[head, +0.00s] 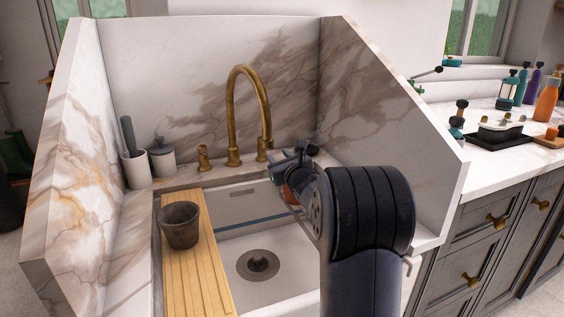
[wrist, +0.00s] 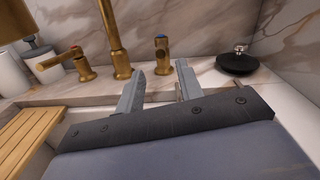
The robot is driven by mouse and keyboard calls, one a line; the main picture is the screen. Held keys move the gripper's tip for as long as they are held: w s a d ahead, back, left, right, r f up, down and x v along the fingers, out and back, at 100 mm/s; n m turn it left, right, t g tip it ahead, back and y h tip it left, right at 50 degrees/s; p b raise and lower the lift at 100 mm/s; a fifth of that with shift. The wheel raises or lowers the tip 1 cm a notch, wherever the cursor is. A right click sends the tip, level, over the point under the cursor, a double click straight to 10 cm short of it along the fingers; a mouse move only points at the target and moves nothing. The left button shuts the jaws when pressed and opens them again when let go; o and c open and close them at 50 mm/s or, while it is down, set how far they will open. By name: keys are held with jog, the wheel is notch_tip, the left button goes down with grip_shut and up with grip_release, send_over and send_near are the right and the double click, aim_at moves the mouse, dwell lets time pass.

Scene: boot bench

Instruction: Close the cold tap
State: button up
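The cold tap (wrist: 161,55) is a brass post with a blue mark, right of the spout in the wrist view. In the head view its brass top (head: 264,147) shows just left of my gripper. Its lever is not clearly visible. My gripper (wrist: 159,68) is open, with a finger on each side of the tap's line and nothing seen held. I cannot tell whether either finger touches the tap. The tall curved brass spout (head: 235,110) stands at the sink's back, and no water stream shows from it.
The red-marked tap (wrist: 80,62), its lever pointing left, stands left of the spout. A dark round-lidded thing (wrist: 238,63) sits right of my gripper. A wooden board (head: 205,265) carries a dark cup (head: 180,225) over the sink's left. Marble walls enclose both sides.

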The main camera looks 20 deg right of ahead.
jog(key=shift+s, duration=0.95)
jog(key=w+p, duration=0.1)
jog(key=w, duration=1)
jog(key=shift+d+r, duration=0.1)
jog(key=shift+d, duration=0.05)
jog(key=shift+p, duration=0.3)
jog(key=shift+s+b, duration=0.1)
jog(key=shift+b, duration=0.2)
